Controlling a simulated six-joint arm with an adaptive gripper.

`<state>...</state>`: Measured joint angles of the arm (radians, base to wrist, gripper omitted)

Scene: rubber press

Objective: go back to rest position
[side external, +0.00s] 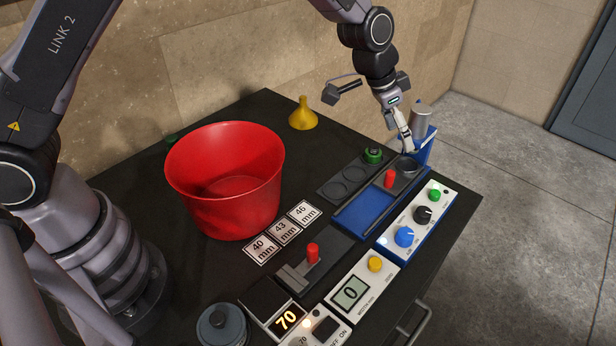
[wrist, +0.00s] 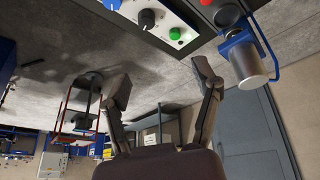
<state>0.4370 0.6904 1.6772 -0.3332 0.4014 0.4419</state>
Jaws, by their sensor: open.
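My gripper (side external: 409,146) is at the far right end of the dark table, pointing down next to the blue press stand (side external: 428,148) with its grey cylinder (side external: 421,116). In the wrist view my gripper (wrist: 160,85) has its two fingers spread apart with nothing between them. That view also shows the grey cylinder (wrist: 244,62) to the right of the fingers and a white control panel (wrist: 165,18) above them. In the side view the fingertips are close to a dark round cup (side external: 407,166); I cannot tell whether they touch it.
A large red bucket (side external: 225,205) stands mid-table, with a yellow funnel (side external: 303,115) behind it. Size cards (side external: 284,232), a gauge (side external: 350,294), a lidded grey pot (side external: 221,325) and a blue-based control box (side external: 418,222) crowd the front. The space above the table is mostly free.

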